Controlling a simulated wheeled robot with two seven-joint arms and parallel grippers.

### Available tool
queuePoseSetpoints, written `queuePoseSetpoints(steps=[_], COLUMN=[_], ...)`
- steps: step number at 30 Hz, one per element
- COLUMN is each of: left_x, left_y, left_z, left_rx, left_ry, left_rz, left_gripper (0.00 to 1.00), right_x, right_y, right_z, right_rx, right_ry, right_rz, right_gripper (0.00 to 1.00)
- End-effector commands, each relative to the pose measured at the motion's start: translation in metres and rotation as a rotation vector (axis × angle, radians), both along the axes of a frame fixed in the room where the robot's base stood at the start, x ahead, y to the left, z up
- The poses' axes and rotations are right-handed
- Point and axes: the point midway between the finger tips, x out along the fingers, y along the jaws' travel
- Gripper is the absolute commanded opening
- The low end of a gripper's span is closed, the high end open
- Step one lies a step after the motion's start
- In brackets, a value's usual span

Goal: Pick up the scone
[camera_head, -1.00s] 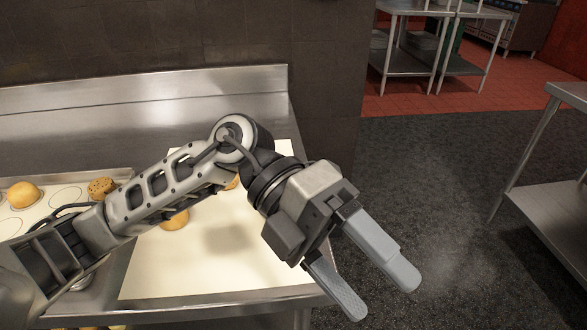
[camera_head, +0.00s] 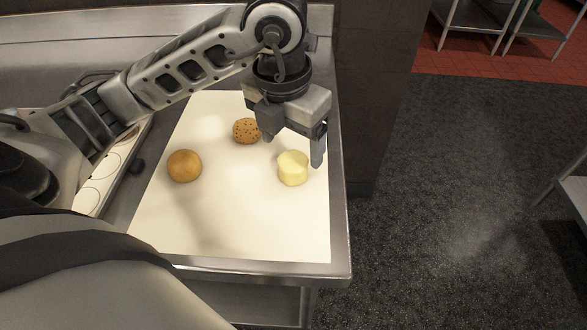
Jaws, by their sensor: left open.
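Three baked pieces lie apart on a white board (camera_head: 230,225). A short, pale yellow round piece (camera_head: 292,170) at the right looks most like the scone. A smooth golden bun (camera_head: 184,166) lies at the left, and a brown speckled bun (camera_head: 246,130) lies farther back. My left gripper (camera_head: 293,145) points down over the board, open and empty. Its fingers show just behind and above the pale piece, one toward the speckled bun, the other at the pale piece's right. Whether it touches anything is not clear. My right gripper is not in view.
The board lies on a steel counter (camera_head: 343,235) with a raised back edge. A tray with round marked spots (camera_head: 93,192) is at the left, partly behind my arm. A dark wall stands behind, and open dark floor (camera_head: 450,210) lies to the right.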

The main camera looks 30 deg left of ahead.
Motion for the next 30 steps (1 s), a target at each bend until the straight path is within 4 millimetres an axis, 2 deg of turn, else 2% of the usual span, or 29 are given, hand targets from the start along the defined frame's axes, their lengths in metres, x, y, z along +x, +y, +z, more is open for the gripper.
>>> queuePoseSetpoints(steps=[7,15,24,25,30], left_x=[0.003,0.010,0.011,0.011,0.011], left_y=[0.001,0.004,0.004,0.004,0.004], left_z=[-0.017,-0.055,-0.062,-0.062,-0.061], left_rx=[-0.001,-0.002,-0.002,-0.002,-0.002], left_ry=[0.002,0.002,-0.001,-0.001,-0.001], left_rz=[0.000,0.000,-0.002,-0.002,-0.002], left_gripper=[0.75,0.75,0.75,0.73,0.27], right_x=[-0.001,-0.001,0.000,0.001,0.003], right_y=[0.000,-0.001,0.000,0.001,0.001], right_z=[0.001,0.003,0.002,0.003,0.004], right_rx=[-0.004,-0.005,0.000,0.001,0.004], right_ry=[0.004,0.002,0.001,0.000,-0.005], right_rz=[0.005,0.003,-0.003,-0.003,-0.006], right_gripper=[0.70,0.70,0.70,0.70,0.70])
